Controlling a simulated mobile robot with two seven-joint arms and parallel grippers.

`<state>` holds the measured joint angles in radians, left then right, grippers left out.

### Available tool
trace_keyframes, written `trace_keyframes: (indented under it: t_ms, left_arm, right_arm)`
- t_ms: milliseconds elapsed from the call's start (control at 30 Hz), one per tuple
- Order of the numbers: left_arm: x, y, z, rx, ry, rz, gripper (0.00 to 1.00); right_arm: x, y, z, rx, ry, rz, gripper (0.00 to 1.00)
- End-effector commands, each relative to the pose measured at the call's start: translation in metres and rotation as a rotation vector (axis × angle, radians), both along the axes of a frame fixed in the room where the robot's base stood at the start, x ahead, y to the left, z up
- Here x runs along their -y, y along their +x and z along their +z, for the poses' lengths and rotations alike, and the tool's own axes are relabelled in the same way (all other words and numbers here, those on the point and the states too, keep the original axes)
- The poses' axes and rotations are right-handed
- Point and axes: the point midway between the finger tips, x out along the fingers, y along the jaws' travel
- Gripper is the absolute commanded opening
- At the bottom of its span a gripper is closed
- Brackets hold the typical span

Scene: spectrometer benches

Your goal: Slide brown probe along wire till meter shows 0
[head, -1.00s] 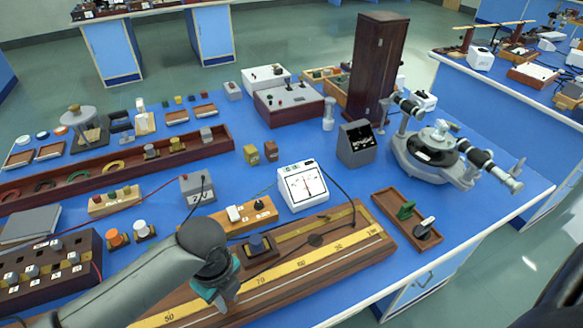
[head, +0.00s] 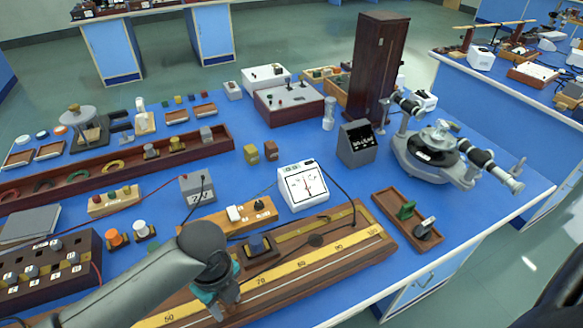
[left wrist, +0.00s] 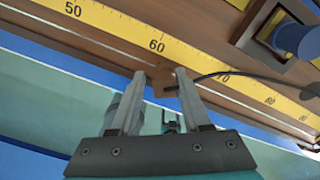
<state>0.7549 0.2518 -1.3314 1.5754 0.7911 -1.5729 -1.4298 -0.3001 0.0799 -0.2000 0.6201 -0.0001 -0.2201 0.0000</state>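The brown probe (left wrist: 163,82) is a small block in the left wrist view, beside the yellow scale (left wrist: 110,27), slightly right of the 60 mark. A black lead runs right from it. My left gripper (left wrist: 161,76) has one finger on each side of the probe, closed on it. In the head view my left gripper (head: 228,297) is low over the long wooden board (head: 345,262), and the probe is hidden there. The thin wire runs along the board. The white meter (head: 302,186) stands behind the board; its needle looks near mid-dial, too small to read exactly. My right gripper is out of view.
A dark block with a blue knob (head: 259,246) sits on the board's back side. Behind it is a wooden strip with a white key (head: 235,213). A small brown tray (head: 408,221) lies right of the board. A spectrometer (head: 436,155) stands at the right.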

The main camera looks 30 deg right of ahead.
Motion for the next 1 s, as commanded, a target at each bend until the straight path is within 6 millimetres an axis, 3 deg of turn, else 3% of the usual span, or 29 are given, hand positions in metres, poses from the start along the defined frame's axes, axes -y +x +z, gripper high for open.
trace_keyframes:
  t_ms: [333, 467, 1000]
  left_arm:
    - [0.003, 0.003, 0.005, 0.007, -0.007, -0.002, 0.58]
    - [0.004, 0.003, 0.017, 0.009, -0.011, -0.003, 0.58]
    - [0.003, 0.003, 0.133, 0.010, -0.007, -0.002, 0.58]
  right_arm:
    - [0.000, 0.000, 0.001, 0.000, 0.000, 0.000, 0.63]
    - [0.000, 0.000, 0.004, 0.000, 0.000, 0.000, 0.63]
    - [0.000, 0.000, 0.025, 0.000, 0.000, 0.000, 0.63]
